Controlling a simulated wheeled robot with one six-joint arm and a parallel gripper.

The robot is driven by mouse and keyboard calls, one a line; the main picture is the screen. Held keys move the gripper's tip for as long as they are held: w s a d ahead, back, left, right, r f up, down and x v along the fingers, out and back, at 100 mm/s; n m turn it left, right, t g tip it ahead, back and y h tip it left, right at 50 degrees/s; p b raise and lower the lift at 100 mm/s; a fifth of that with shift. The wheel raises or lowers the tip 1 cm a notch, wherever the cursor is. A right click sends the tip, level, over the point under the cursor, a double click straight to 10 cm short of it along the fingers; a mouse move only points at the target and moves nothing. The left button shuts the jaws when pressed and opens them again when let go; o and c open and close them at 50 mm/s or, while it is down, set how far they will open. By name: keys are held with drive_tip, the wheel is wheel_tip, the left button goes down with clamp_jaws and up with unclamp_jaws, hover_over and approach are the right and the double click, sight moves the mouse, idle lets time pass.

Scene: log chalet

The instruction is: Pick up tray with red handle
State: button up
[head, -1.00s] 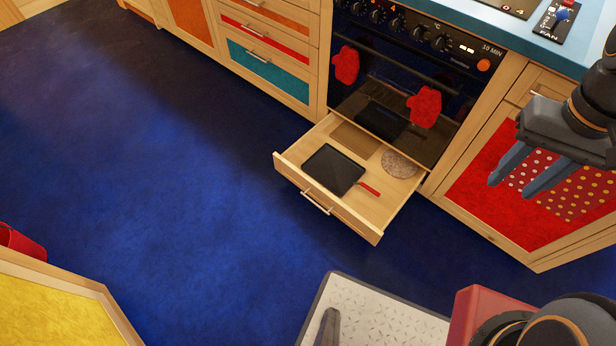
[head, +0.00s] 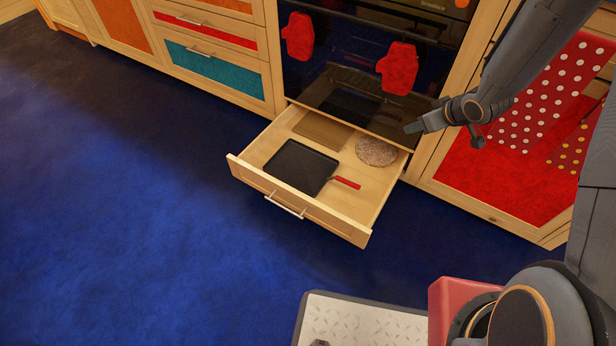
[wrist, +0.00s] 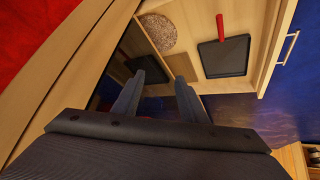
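The black tray with the red handle lies flat in the open drawer below the oven, in the head view; its dark pan (head: 300,167) is at the left and its red handle (head: 346,183) points right. The tray also shows in the wrist view (wrist: 224,58), with the handle pointing up. My gripper (head: 412,127) is above the drawer's right back corner, up and to the right of the tray, not touching it. In the wrist view its two fingers (wrist: 160,84) stand apart with nothing between them.
The drawer (head: 352,228) is pulled out, with a round speckled board (head: 377,151) and a flat brown board (head: 322,131) behind the tray. The oven front with red mitts (head: 398,68) rises behind. Blue floor is clear in front and left.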

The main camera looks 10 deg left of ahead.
drive_tip(key=w+a+f+n+y+b, duration=0.2)
drive_tip(key=a+f+b, duration=0.2)
drive_tip(key=f, duration=0.6)
drive_tip(key=n+g+y+b, duration=0.3)
drive_tip(key=y+b, duration=0.5)
drive_tip(key=b, duration=0.3)
approach(342, 181)
drive_tip(key=shift+w+a+f, duration=0.9)
drive_tip(key=shift+a+f, duration=0.05)
drive_tip(key=shift+s+b+x, duration=0.2)
drive_tip(key=shift+b+x, duration=1.55)
drive_tip(key=shift+x, duration=2)
drive_tip(key=shift+a, duration=0.1)
clamp_jaws()
